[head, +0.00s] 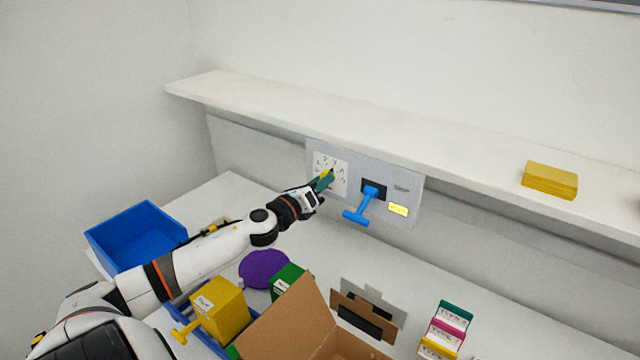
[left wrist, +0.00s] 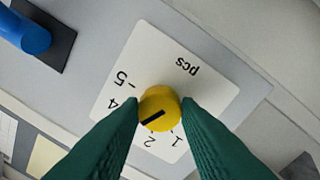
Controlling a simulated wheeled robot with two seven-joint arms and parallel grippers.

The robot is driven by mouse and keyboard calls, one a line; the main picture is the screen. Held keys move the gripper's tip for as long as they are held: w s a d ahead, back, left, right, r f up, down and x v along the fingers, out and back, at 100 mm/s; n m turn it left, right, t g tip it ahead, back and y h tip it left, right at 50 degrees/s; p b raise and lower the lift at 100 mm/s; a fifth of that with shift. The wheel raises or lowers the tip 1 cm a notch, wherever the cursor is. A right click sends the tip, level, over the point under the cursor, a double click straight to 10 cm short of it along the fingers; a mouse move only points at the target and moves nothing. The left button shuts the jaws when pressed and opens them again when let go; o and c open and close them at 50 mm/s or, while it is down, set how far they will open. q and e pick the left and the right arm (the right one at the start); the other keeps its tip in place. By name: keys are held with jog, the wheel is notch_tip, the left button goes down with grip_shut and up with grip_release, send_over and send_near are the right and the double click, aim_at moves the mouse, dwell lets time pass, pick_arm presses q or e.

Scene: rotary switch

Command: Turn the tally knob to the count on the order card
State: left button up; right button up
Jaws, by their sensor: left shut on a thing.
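The tally knob (left wrist: 160,108) is a yellow round cap with a black pointer line, on a white dial plate (left wrist: 205,85) marked "pcs". In the left wrist view the pointer slants to the lower left, between the 4 and the 2, toward a stretch hidden by a finger. The 1, 2, 4 and 5 show. My left gripper (left wrist: 160,112) is shut on the knob, one green finger on each side. In the head view my left gripper (head: 324,181) reaches the dial plate (head: 322,158) on the grey panel. I cannot identify a readable order card. My right gripper is out of view.
A shelf (head: 290,112) overhangs the panel. A blue bin (head: 137,237), a yellow box (head: 218,308) and an open cardboard box (head: 290,325) stand on the table.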

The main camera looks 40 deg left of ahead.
pick_arm(q)
jog(key=shift+m+g+h+p, duration=0.3)
jog(key=shift+m+p, duration=1.4)
jog(key=shift+m, duration=5.1)
jog(key=o, duration=1)
jog(key=shift+a, duration=0.1)
jog(key=shift+c, duration=0.2)
jog(key=shift+s, duration=0.1)
